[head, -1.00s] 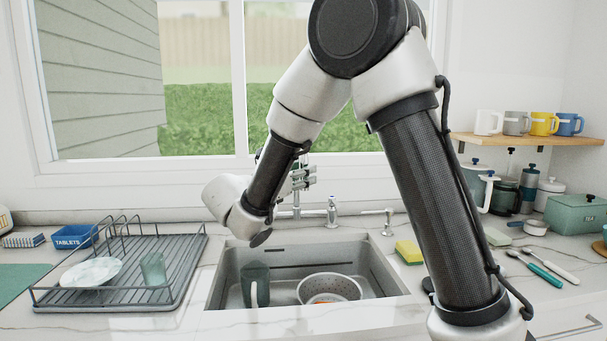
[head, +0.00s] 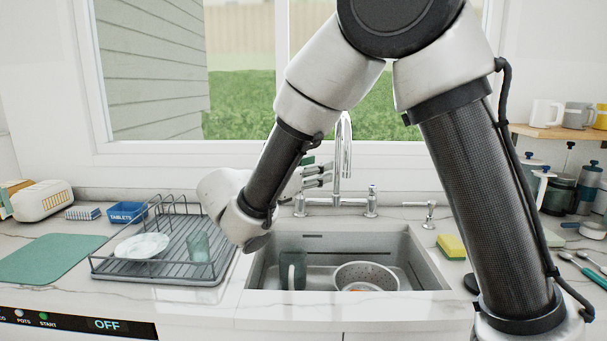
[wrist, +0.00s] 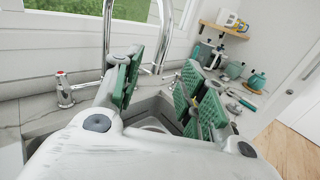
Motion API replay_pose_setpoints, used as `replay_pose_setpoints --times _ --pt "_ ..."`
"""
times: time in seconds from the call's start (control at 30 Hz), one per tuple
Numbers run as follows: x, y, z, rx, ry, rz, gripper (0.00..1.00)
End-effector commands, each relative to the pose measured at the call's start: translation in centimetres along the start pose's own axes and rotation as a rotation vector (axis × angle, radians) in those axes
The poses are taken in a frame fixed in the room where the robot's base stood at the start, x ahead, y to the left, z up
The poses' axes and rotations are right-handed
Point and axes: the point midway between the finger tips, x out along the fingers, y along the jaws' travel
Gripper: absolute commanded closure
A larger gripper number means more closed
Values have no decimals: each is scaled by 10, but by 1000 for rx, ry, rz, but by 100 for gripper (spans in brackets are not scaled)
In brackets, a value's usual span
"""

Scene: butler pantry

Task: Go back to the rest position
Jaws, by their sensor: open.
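My gripper (head: 318,176) is partly hidden behind my forearm in the head view, near the faucet and above the back of the sink. In the wrist view my gripper (wrist: 158,88) has its green-padded fingers spread apart, with nothing between them. The sink (head: 424,270) is below.
A dish rack (head: 165,268) with a plate (head: 141,246) and a glass (head: 199,249) stands left of the sink. A yellow sponge (head: 451,246) lies to its right. A shelf (head: 560,132) with mugs is at the right. A green mat (head: 50,259) lies at the left.

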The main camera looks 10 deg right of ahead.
Motion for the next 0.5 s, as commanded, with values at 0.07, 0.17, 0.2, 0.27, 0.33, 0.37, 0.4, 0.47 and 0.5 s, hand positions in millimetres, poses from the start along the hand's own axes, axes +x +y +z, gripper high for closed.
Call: replay_pose_setpoints --times 0.07,0.17,0.2,0.27,0.33,0.37,0.4,0.47,0.5 --pt "3 -4 -16 44 64 -18 58" --pt "7 -24 -47 91 172 -87 58" --pt "8 -35 -60 118 224 -127 58" --pt "10 -59 -76 184 319 -207 58" --pt "15 -92 -88 289 431 -327 58" --pt "17 -106 -92 341 479 -386 58" --pt "20 -125 -96 414 538 -465 58" --pt "21 -152 -102 528 621 -583 58" --pt "21 -168 -104 608 673 -663 58"
